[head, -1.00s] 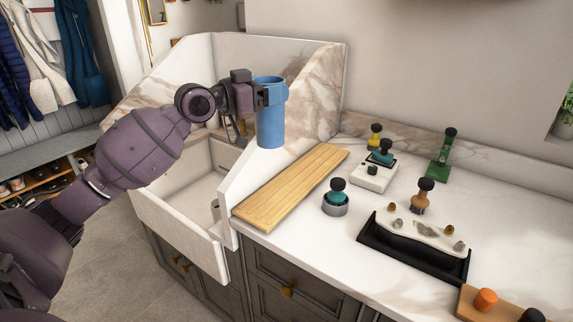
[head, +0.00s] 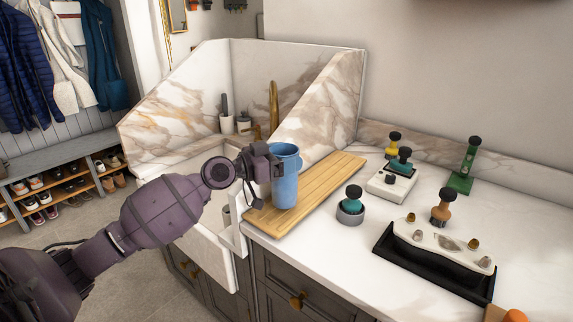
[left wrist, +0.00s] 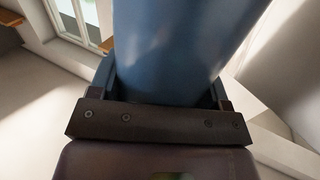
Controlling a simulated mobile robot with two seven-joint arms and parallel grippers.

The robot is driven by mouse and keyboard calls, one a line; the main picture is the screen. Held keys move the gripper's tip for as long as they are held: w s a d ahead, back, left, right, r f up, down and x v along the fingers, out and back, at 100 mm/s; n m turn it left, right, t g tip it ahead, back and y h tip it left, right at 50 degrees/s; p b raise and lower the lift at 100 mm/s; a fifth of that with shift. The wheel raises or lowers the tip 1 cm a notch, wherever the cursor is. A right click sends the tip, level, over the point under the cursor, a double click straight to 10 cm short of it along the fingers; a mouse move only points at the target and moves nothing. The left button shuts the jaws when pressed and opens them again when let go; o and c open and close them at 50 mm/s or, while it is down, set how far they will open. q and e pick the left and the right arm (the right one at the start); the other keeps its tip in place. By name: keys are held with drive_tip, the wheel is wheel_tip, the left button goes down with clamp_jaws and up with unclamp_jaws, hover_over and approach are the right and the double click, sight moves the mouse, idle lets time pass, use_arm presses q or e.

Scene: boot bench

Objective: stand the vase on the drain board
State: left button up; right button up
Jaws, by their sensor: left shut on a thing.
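The blue vase (head: 285,178) is upright over the left part of the wooden drain board (head: 325,182). Its base appears at or very near the board's surface; I cannot tell whether it touches. My left gripper (head: 276,166) is shut on the vase from its left side, near the upper part. In the left wrist view the vase (left wrist: 180,45) fills the space between the fingers of my left gripper (left wrist: 160,95). My right gripper is not in view.
The sink (head: 222,195) with marble splash walls lies left of the board. A teal-topped tool in a grey round holder (head: 351,206) stands just right of the board. Further right are a white block (head: 391,183) and a black tray (head: 430,265). The board's far half is bare.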

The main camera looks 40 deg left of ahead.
use_arm(q)
drive_tip(key=shift+f, duration=0.85)
drive_tip(key=o, duration=0.8)
drive_tip(key=shift+o, duration=0.5)
